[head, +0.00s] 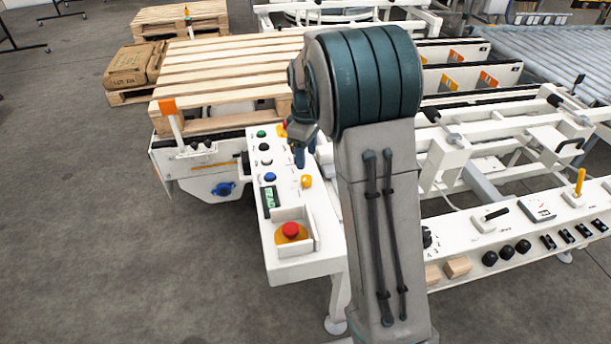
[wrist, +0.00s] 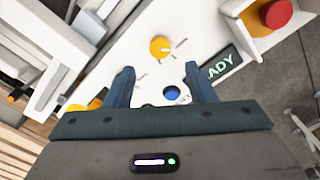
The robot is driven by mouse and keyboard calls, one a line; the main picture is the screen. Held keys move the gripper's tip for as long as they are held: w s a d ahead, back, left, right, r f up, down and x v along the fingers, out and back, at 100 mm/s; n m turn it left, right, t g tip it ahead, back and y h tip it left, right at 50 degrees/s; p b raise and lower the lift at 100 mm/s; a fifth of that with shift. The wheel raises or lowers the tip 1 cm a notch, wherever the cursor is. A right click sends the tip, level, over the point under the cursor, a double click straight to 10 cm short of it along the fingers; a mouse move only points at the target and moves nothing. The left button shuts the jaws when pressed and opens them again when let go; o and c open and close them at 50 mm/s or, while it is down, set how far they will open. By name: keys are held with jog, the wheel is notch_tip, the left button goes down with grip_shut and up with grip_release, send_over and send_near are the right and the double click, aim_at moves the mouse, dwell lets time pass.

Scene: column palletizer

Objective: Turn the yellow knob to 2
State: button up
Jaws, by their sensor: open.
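A round yellow knob (head: 306,181) sits on the white control panel (head: 312,238), right of a blue button. It also shows in the wrist view (wrist: 160,47), with small marks around it and a pale line on its face. The marks are too small to read. My gripper (head: 300,160) is over the panel, behind the knob in the head view. In the wrist view my gripper (wrist: 159,72) is open and empty, with the knob ahead of and between its fingertips, apart from both. Another yellow part (wrist: 85,104) is partly hidden beside the left finger.
A blue button (head: 270,177), a green READY display (head: 269,202) and a red emergency stop (head: 290,230) inside a raised white guard share the panel. A wooden pallet (head: 225,62) lies behind. Open floor is at left.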

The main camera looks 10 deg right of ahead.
aim_at(306, 177)
notch_tip(306, 177, down, 8)
jog(key=shift+r, duration=0.1)
jog(key=c, duration=1)
